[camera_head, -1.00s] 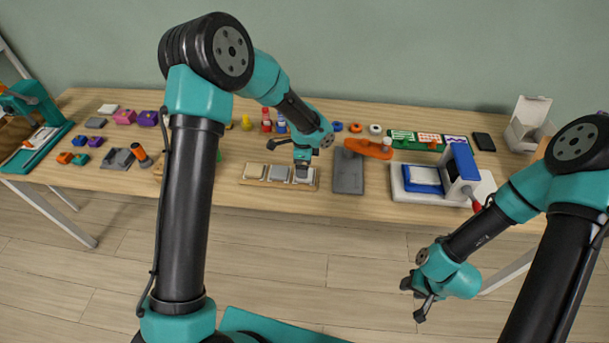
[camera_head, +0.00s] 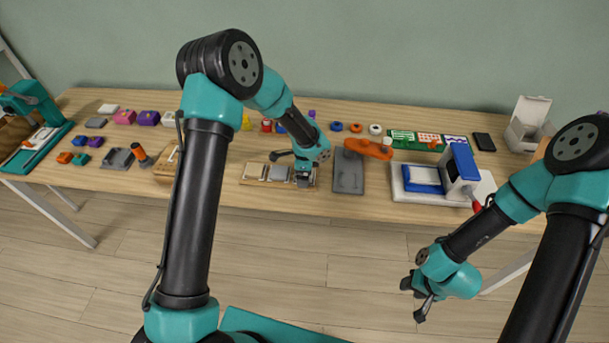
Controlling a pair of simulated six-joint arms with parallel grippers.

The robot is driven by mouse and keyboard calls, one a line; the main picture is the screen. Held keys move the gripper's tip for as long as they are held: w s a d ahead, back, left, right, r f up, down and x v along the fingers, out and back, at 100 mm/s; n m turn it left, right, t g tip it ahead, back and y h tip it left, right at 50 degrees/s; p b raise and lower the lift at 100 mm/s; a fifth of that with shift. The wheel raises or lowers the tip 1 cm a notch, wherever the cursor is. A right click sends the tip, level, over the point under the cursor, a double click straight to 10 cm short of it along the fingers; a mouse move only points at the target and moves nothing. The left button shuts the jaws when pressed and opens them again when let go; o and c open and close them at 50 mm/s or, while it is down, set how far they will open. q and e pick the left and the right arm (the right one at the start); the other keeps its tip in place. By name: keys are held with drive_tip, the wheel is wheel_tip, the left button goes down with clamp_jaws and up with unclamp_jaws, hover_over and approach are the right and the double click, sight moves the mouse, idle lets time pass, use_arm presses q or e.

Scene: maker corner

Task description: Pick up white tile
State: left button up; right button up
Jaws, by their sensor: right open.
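A wooden tray (camera_head: 247,181) on the table holds a whitish tile (camera_head: 255,171) on its left and a grey tile (camera_head: 279,173) in its middle. My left gripper (camera_head: 303,179) points down at the tray's right end. Its fingertips hide most of that place, so I cannot tell whether they are apart or hold something. Another white tile (camera_head: 108,108) lies at the far left of the table, beside a grey one. My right gripper (camera_head: 416,300) is open and empty, low in front of the table.
A dark grey plate (camera_head: 348,176) lies just right of the tray. An orange tool (camera_head: 368,149) lies across its upper end. A blue and white device (camera_head: 459,172) stands farther right. Small coloured pieces line the back. My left arm hides part of the table left of the tray.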

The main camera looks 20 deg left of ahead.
use_arm(q)
drive_tip(key=shift+c, duration=0.4)
drive_tip(key=c, duration=0.9)
drive_tip(key=shift+r, duration=0.15)
drive_tip(key=shift+r, duration=0.55)
drive_tip(key=shift+s+d+r, duration=0.1)
drive_tip(key=shift+s+r, duration=0.1)
drive_tip(key=shift+r, duration=0.4)
drive_tip(key=shift+s+r, duration=0.15)
drive_tip(key=shift+r, duration=0.4)
drive_tip(key=s+d, duration=0.1)
drive_tip(key=s, duration=0.4)
drive_tip(key=s+d+r, duration=0.1)
drive_tip(key=s, duration=0.3)
drive_tip(key=s+d, duration=0.2)
drive_tip(key=s, duration=0.3)
drive_tip(key=shift+s+d+r, duration=0.1)
drive_tip(key=shift+s+r, duration=0.05)
drive_tip(key=shift+s, duration=0.2)
